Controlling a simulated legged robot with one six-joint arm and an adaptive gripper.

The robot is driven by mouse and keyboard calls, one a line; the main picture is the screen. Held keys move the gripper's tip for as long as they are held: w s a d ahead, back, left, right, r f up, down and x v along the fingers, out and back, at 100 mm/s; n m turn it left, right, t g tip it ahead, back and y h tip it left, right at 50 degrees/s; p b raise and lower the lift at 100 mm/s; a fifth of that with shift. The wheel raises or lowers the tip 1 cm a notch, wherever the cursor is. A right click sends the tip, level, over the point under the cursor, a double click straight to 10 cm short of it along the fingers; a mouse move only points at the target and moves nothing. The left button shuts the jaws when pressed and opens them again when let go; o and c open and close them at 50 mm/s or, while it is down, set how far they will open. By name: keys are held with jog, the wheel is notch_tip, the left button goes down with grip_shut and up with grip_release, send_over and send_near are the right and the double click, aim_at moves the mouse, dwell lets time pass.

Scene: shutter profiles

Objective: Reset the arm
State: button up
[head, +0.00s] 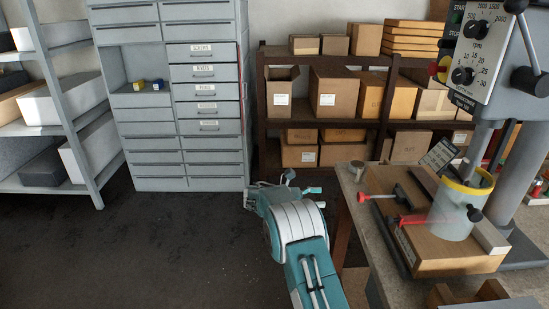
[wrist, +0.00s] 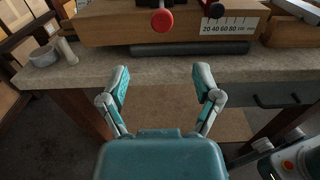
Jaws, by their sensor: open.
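My teal and grey arm rises from the bottom of the head view, left of the workbench. My gripper (head: 303,181) is at its far end, partly hidden behind the arm's rounded white and teal link. In the wrist view my gripper (wrist: 161,73) has its two fingers spread wide, with nothing between them. The fingers point toward the front edge of the workbench (wrist: 240,68), and the wooden base with a scale (wrist: 130,27) lies beyond them. I cannot tell the exact gap to the edge.
The workbench (head: 352,181) carries a drill press (head: 487,65) with a clear guard (head: 451,218) and red-knobbed clamp. A grey drawer cabinet (head: 208,155) and a shelf of cardboard boxes (head: 335,95) stand behind. Open dark floor (head: 130,250) lies to the left.

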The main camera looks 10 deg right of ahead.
jog(key=s+a+r+m+t+y, duration=0.1)
jog(key=s+a+r+m+y, duration=0.2)
jog(key=s+r, duration=0.4)
jog(key=s+a+r+m+t+y, duration=0.1)
jog(key=s+r+m+t+y, duration=0.15)
jog(key=s+r+y, duration=0.5)
jog(key=s+a+f+m+t+y, duration=0.1)
jog(key=s+a+m+t+y, duration=0.2)
jog(key=s, duration=0.8)
jog(key=s+a+f+m+t+y, duration=0.2)
jog(key=s+a+m, duration=0.5)
jog(key=s, duration=0.5)
jog(key=shift+a+t+y, duration=0.55)
jog(key=shift+a+y, duration=0.35)
jog(key=shift+y, duration=0.15)
